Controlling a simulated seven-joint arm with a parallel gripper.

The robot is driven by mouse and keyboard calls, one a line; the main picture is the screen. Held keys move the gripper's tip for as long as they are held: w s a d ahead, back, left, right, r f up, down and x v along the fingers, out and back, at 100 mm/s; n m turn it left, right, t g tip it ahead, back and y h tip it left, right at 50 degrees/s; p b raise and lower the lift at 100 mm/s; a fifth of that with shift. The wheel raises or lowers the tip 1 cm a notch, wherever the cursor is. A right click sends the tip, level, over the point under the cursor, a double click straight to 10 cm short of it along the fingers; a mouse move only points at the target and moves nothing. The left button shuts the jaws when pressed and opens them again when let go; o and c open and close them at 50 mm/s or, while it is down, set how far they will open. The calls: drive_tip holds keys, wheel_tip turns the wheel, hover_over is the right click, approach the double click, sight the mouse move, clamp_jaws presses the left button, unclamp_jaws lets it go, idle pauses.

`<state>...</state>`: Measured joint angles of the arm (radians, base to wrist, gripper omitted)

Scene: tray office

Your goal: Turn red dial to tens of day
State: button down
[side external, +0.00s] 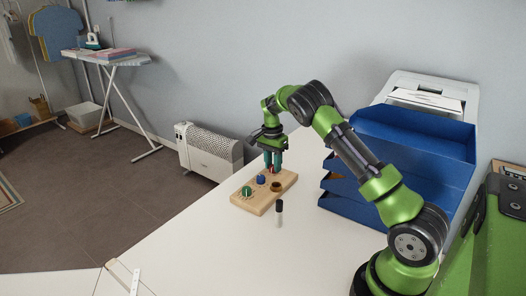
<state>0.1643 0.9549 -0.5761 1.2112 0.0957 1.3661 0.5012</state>
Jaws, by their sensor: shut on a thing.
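A light wooden board (252,204) lies on the white table and carries several small dials. A green dial (247,191) is at its near left end, a blue dial (261,179) is behind it, and a brown ring-shaped piece (277,187) is at the right. The red dial (272,170) is at the board's far part, mostly hidden between my fingers. My gripper (273,167) points straight down and is shut on the red dial. Any markings around the red dial are too small to read.
A dark-capped small cylinder (279,208) stands just in front of the board. Blue stacked trays (345,200) stand to the right, with a white printer (425,92) behind. The white table (200,255) is clear at the front, apart from a thin-framed item (135,282) at its front left.

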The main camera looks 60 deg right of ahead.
sight(272, 165)
drive_tip(key=shift+m, duration=0.5)
drive_tip(key=c, duration=0.8)
unclamp_jaws()
drive_tip(key=r, duration=1.7)
drive_tip(key=shift+w+d, duration=0.1)
drive_tip(key=shift+w, duration=0.3)
